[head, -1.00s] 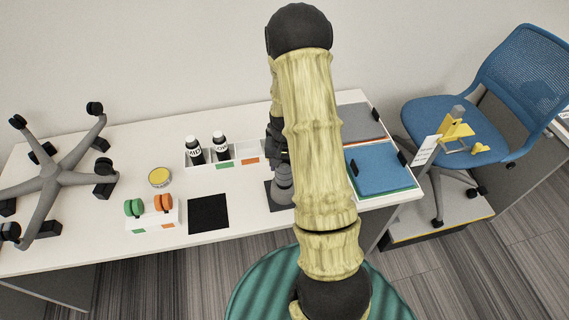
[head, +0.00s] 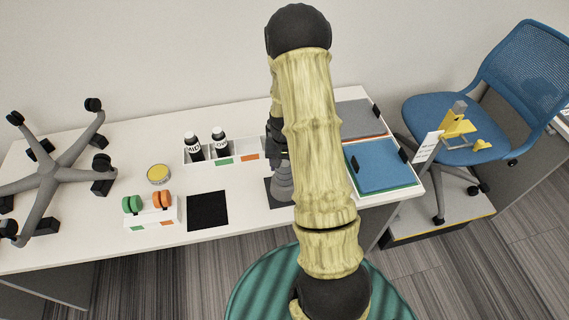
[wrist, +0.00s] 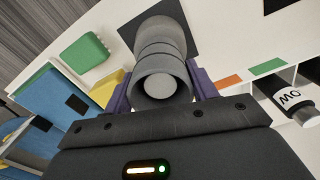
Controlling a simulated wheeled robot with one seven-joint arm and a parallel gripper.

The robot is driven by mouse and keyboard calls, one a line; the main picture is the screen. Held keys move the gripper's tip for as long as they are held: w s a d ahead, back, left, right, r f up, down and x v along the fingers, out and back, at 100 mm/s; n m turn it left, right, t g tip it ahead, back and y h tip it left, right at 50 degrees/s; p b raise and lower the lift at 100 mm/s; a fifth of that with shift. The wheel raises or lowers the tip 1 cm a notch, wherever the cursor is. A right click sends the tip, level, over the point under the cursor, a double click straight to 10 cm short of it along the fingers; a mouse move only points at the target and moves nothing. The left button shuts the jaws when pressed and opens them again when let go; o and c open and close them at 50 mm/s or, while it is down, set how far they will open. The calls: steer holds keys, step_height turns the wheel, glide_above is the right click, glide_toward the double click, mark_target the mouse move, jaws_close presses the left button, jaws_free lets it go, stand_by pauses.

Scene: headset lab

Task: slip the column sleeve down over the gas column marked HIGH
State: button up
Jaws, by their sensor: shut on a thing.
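My gripper (wrist: 160,95) is shut on the grey column sleeve (wrist: 160,55), a stepped tube with rings. In the wrist view I look into its near end, where a pale disc shows inside; I cannot tell whether that is a column. In the head view the sleeve (head: 283,188) is partly hidden by my arm, over a black square on the desk. A black bottle-like column marked MID (head: 194,149) and a second column (head: 219,145) stand in the white rack. The second one's label looks like LOW in the wrist view (wrist: 287,97). I see no HIGH label.
A black mat (head: 208,210), a yellow-topped tin (head: 158,174) and a white holder (head: 150,218) with green and orange wheels are on the desk. A star base (head: 50,173) lies at left. Blue folders (head: 378,168) lie at right, beside a blue chair (head: 450,115).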

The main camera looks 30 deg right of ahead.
steer(key=shift+f+b, duration=0.3)
steer(key=shift+f, duration=0.2)
steer(key=o, duration=1.1)
steer(key=shift+c, duration=0.2)
steer(key=shift+r, duration=0.1)
step_height(320, 180, up, 17)
steer(key=b, duration=0.2)
steer(key=shift+r, duration=0.15)
